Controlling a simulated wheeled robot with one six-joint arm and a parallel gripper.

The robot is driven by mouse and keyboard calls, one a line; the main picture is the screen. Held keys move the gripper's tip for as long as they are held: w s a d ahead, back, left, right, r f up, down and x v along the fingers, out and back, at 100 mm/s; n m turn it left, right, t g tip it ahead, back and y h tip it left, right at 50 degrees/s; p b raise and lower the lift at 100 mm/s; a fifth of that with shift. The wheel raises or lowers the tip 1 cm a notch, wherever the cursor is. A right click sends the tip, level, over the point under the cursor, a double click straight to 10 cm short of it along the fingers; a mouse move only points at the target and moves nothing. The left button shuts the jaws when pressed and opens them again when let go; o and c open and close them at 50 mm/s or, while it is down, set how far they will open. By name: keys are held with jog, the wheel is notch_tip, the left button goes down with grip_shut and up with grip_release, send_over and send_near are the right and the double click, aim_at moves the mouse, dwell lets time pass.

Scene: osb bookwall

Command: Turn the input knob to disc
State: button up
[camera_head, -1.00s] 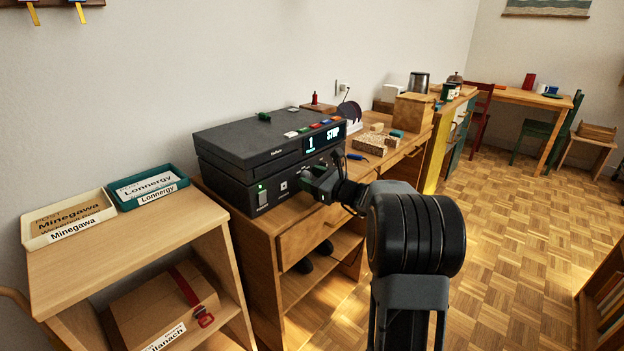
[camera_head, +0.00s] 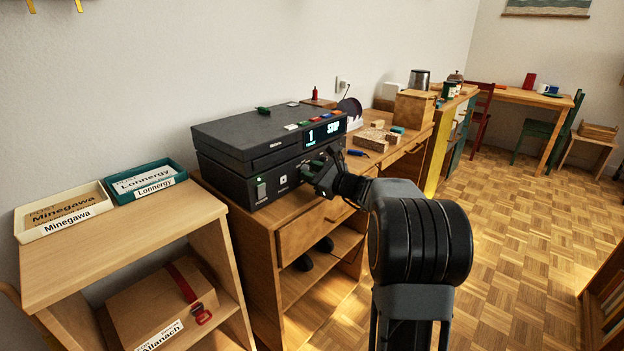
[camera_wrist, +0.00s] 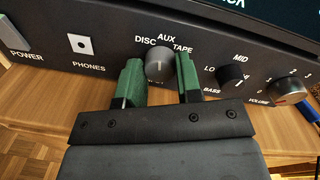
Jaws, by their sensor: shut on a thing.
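The input knob (camera_wrist: 159,64) is a grey round knob on the front of the lower black stereo unit (camera_head: 253,192). The words DISC, AUX and TAPE stand around it in the wrist view, with DISC at its upper left. My gripper (camera_wrist: 160,78) has its green fingers on either side of the knob and is shut on it. The tool is level with the panel. I cannot make out clearly which word the knob's mark points at. In the head view my gripper (camera_head: 316,172) hides the knob.
The bass knob (camera_wrist: 231,75) and volume knob (camera_wrist: 292,91) sit to the right in the wrist view. The power switch (camera_head: 261,190) is at the left of the panel. The upper unit's display (camera_head: 325,132) reads 1 STOP. Letter trays (camera_head: 65,216) stand on the left shelf.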

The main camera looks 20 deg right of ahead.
jog(key=n+b, duration=0.4)
jog(key=shift+f+b, duration=0.2)
jog(key=shift+b, duration=0.15)
jog(key=shift+r+n+b, duration=0.15)
jog(key=shift+n+b, duration=1.15)
jog(key=shift+b, duration=0.05)
jog(key=shift+r, duration=0.1)
jog(key=o, duration=0.9)
jog(key=shift+o, duration=0.2)
jog(key=p+v, duration=0.2)
jog(key=v, duration=1.2)
jog(key=shift+a+r+p, duration=0.2)
jog(key=shift+p, duration=0.1)
